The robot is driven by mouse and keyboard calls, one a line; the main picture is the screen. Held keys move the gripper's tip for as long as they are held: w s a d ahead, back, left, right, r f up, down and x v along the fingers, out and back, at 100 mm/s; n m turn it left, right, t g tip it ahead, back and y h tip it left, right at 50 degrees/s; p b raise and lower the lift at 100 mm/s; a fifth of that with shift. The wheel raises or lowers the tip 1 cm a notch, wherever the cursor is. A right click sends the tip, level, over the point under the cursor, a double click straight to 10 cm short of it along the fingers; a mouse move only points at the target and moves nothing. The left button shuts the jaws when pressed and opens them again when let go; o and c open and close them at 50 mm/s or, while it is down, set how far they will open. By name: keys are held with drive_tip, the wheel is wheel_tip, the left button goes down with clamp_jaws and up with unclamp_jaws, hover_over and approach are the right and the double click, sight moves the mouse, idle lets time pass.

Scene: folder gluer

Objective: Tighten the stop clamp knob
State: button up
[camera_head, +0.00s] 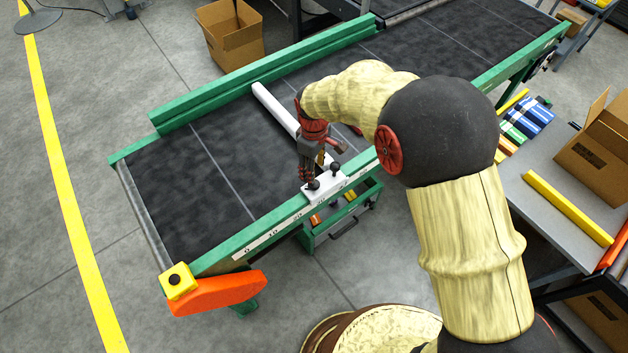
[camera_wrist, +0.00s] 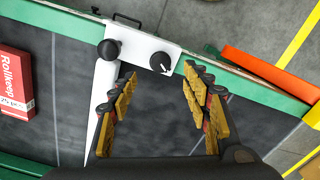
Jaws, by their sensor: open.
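A white stop clamp (camera_head: 325,191) sits on the green near rail of the conveyor, with a long white bar (camera_head: 272,103) running across the dark belt. It also shows in the wrist view (camera_wrist: 135,42). It carries two black knobs: a round plain one (camera_wrist: 108,50) and one with a white mark (camera_wrist: 160,63). In the head view these are the right knob (camera_head: 335,168) and the left knob (camera_head: 314,185). My gripper (camera_head: 309,178) is open above the left knob. In the wrist view the marked knob appears just beyond and between my fingertips (camera_wrist: 160,74); contact cannot be told.
A numbered scale (camera_head: 265,234) runs along the rail. A red box (camera_wrist: 15,82) lies on the belt. An orange guard (camera_head: 218,293) and yellow button box (camera_head: 177,281) are at the rail's near-left end. A grey table (camera_head: 540,205) with a cardboard box stands right.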

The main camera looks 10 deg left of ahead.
wheel_tip(320, 180, down, 8)
drive_tip(key=shift+r+b, duration=0.15)
drive_tip(key=shift+b, duration=0.2)
drive_tip(key=c, duration=0.4)
drive_tip(key=c, duration=0.7)
drive_tip(key=shift+c, duration=0.3)
drive_tip(key=shift+m, duration=3.1)
